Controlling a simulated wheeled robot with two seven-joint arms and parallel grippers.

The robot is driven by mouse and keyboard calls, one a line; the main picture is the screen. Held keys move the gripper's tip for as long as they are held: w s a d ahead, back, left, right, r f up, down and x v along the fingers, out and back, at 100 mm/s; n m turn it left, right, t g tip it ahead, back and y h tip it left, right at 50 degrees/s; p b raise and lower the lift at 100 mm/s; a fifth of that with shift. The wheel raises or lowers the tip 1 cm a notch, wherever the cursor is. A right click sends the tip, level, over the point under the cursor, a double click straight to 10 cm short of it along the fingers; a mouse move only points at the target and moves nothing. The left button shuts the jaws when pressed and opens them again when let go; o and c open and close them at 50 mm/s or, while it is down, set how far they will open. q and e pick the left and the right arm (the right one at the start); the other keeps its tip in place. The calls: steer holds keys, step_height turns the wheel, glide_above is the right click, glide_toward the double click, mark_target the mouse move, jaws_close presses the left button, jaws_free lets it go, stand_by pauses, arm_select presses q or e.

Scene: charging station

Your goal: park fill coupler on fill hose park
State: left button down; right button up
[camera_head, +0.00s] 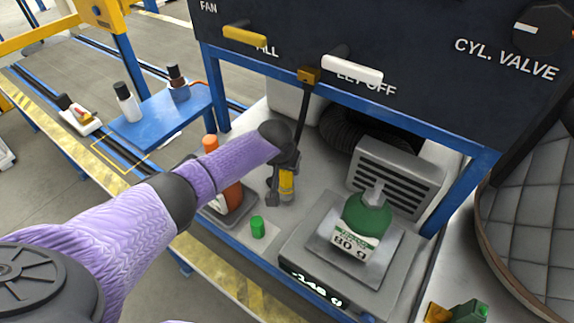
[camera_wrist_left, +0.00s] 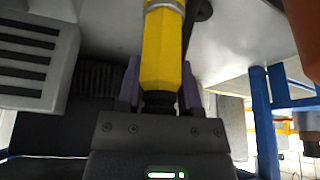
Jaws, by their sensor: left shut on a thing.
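The fill coupler (camera_head: 287,183) is a yellow body with grey ends. My left gripper (camera_head: 279,178) is shut on it over the bench, and the wrist view shows the yellow coupler (camera_wrist_left: 162,55) between the two fingers. A black hose (camera_head: 302,120) runs from a brass block (camera_head: 308,76) under the dark panel down towards the coupler. I cannot tell which part is the fill hose park. My left wrist hides part of the bench and hose. My right gripper is not in view.
A green cylinder (camera_head: 366,222) stands on a scale (camera_head: 301,254), right of the coupler. A green cap (camera_head: 257,227) lies on the bench in front. An orange bottle (camera_head: 235,196) stands left. A grey vented box (camera_head: 398,177) is behind, and valve handles (camera_head: 352,66) stick out above.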

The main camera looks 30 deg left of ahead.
arm_select(q)
steer(key=shift+f+b, duration=0.35)
steer(key=shift+f, duration=0.2)
steer(key=shift+c, duration=0.9)
jaws_free()
steer(key=p+v, duration=0.5)
steer(key=v, duration=0.4)
steer(key=shift+r, duration=0.4)
steer(key=shift+s, duration=0.15)
